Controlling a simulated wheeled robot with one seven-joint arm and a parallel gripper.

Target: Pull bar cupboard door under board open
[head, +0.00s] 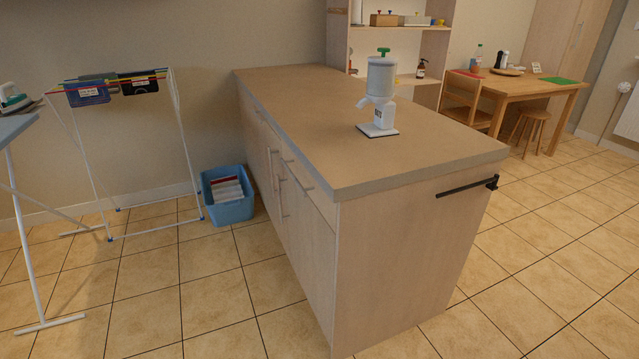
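A wooden kitchen island (390,265) stands in the middle of the head view under a flat brown top board (300,105). Its long left side shows pale cupboard doors (308,250) at a steep angle, with drawer fronts above them. Upright bar handles (281,200) are on the doors near the middle of that side, and they look thin and small here. The doors look shut, flush with the side. My gripper is not in view, so its place and state cannot be seen.
A white dispenser (381,85) stands on the top board. A dark rail (466,187) juts from the near end. A blue bin (227,195), drying rack (150,150) and ironing board (14,128) stand left. Tiled floor before the doors is clear.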

